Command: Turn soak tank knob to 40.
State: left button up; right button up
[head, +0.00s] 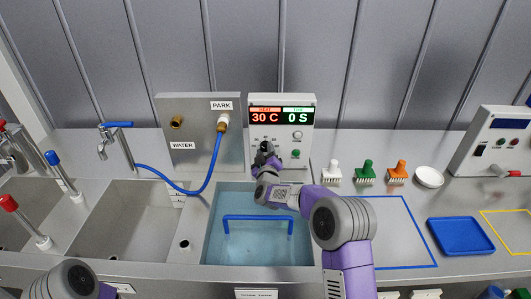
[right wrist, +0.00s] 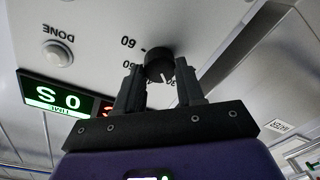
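The soak tank control box (head: 281,181) stands behind the soak tank (head: 257,258). Its red HEAT display (head: 265,118) reads 30 C and its green display (head: 296,118) reads 0 S. The black round knob (right wrist: 159,64) shows in the right wrist view, with a dial scale printed around it. My right gripper (right wrist: 158,78) is open, its fingertips on either side of the knob; whether either touches it I cannot tell. In the head view my right gripper (head: 266,153) covers the knob. My left gripper is not in view; only a purple part of that arm shows at the bottom left.
A blue handle (head: 258,218) spans the tank. A PARK and WATER panel (head: 199,120) with a blue hose (head: 207,172) stands left of the box. Three brushes, including a green one (head: 365,171), a white bowl (head: 430,177) and a blue tray (head: 460,236) lie to the right.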

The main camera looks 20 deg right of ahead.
jog(key=c, duration=0.5)
jog(key=shift+o, duration=0.2)
jog(key=shift+f+m+b, duration=0.15)
jog(key=shift+m+b, duration=1)
jog(key=shift+m, duration=0.05)
jog(key=m+b, duration=0.2)
jog(key=m, duration=0.1)
jog(key=shift+b, duration=0.35)
jog(key=m+b, duration=0.1)
jog(key=m, duration=0.1)
jog(key=shift+m, duration=0.4)
jog(key=shift+m+h+b, duration=0.3)
jog(key=shift+m+b, duration=0.2)
jog(key=shift+m, duration=0.3)
